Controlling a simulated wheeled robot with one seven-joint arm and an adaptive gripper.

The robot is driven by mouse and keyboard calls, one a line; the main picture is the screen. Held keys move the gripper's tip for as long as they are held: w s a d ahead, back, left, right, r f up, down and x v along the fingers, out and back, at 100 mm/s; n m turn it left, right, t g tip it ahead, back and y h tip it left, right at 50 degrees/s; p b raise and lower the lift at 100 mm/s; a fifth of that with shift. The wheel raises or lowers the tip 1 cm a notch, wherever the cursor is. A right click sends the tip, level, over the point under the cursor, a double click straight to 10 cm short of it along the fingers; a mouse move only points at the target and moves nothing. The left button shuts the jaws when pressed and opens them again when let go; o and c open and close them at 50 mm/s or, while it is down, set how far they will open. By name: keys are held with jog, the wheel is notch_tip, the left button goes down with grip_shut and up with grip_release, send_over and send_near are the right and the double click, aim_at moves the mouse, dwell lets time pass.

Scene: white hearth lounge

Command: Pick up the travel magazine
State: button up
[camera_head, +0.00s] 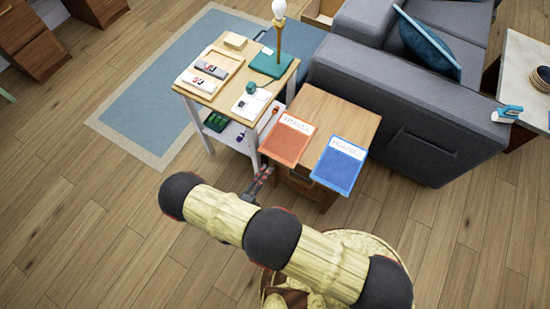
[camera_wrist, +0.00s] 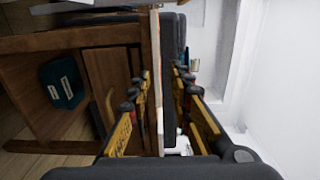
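The travel magazine (camera_head: 288,139) is orange with a pale title band and lies flat on the wooden side table (camera_head: 340,108). Its near end reaches the table's near edge. My gripper (camera_head: 262,180) is low beside the table's near left corner, just short of the magazine. In the wrist view my gripper (camera_wrist: 162,84) is open, its yellow-and-black fingers apart on either side of a thin edge-on strip. That strip includes the tabletop edge and a pale layer that looks like the magazine; contact cannot be told.
A blue magazine (camera_head: 340,164) lies to the right on the same table. A taller white-legged stand (camera_head: 232,133) with a lamp, tray and boxes is close on the left. A grey sofa (camera_head: 420,115) stands behind right.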

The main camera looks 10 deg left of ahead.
aim_at(275, 159)
jog(key=shift+x, duration=3.35)
grip_shut()
notch_tip(275, 159, up, 3)
jog(key=shift+f+p, duration=0.15)
jog(key=shift+p, duration=0.6)
jog(key=shift+f, duration=0.1)
jog(key=s+a+r+p, duration=0.1)
jog(key=s+a+r, duration=0.1)
jog(key=s, duration=0.4)
jog(key=s+a+r+p, duration=0.1)
jog(key=s+a+r, duration=0.2)
jog(key=s, duration=0.4)
jog(key=shift+a, duration=0.2)
